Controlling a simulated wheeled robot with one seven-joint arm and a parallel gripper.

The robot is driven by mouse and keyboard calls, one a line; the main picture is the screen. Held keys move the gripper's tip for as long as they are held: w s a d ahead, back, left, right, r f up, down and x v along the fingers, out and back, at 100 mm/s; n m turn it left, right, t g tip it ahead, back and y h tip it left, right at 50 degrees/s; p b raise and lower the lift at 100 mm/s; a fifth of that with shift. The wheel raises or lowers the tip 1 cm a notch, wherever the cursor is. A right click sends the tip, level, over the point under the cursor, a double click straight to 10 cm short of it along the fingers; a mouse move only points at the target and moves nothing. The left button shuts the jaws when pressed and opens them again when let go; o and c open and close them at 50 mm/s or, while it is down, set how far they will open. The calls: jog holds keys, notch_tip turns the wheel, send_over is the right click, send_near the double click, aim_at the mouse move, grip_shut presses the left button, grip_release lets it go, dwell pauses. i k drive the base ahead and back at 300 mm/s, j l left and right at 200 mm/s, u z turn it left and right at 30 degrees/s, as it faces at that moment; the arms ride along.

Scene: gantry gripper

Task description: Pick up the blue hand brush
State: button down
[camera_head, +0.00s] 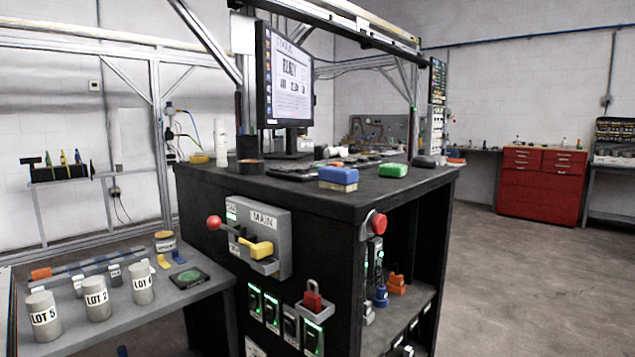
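The blue hand brush (338,175) appears to be the blue block with a tan lower layer. It rests on the black cabinet top (300,203), near its front edge and right of the middle. My gripper does not show in this view.
A green block (393,170) lies right of the brush, with small dark items behind. A monitor (285,78) stands behind left. A lower bench (185,298) holds several labelled cylinders. Floor at right is clear.

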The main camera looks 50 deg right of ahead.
aim_at(336, 179)
jog(key=z, duration=1.4)
